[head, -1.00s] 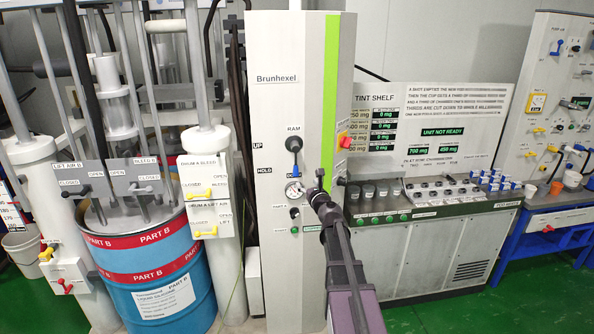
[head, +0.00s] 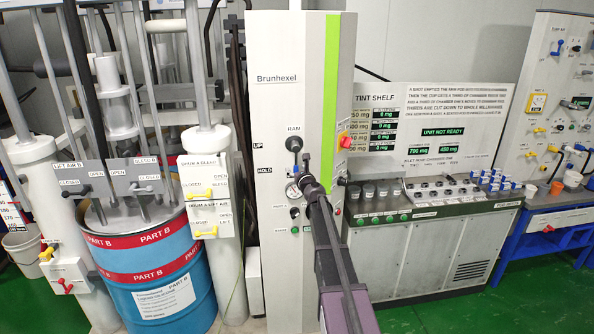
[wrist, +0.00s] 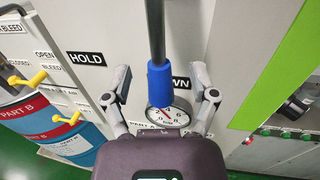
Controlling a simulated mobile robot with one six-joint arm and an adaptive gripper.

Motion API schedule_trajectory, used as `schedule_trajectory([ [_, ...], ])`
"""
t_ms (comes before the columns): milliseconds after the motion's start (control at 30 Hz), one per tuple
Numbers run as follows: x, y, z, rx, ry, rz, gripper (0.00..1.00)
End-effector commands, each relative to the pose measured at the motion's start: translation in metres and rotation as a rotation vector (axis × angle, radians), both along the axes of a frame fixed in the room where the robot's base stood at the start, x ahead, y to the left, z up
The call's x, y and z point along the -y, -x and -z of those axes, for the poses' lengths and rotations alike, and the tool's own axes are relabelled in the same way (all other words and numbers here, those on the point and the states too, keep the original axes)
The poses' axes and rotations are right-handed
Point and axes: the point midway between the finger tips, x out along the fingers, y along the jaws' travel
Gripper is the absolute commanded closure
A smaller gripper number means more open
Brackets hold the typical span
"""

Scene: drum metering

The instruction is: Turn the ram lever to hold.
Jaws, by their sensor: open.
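The ram lever has a round black hub (head: 294,144) under the RAM label on the grey Brunhexel cabinet. Its black stem hangs down to a blue grip (wrist: 158,80), beside the partly hidden DOWN label. The HOLD label (wrist: 86,58) is to the left of the grip; it also shows in the head view (head: 264,170). My gripper (wrist: 161,86) is open, one finger on each side of the blue grip with gaps visible. In the head view my gripper (head: 304,172) is in front of the lever's lower end and hides most of it.
A pressure gauge (wrist: 168,114) sits just below the blue grip, close to my fingers. A red-and-yellow switch (head: 344,141) is on the cabinet's right side. Drum levers with yellow handles (head: 205,194) stand left; the tint shelf bench (head: 430,214) stands right.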

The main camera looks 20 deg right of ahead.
Motion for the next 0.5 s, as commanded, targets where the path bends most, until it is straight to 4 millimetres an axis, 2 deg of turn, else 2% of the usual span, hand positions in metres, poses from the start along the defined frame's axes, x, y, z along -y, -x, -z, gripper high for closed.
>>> schedule_trajectory([
  [333,0.0002,-0.0017,0.0,0.0,0.0,0.0,0.25],
  [500,0.0003,-0.0016,0.0,0.0,0.0,0.001,0.76],
])
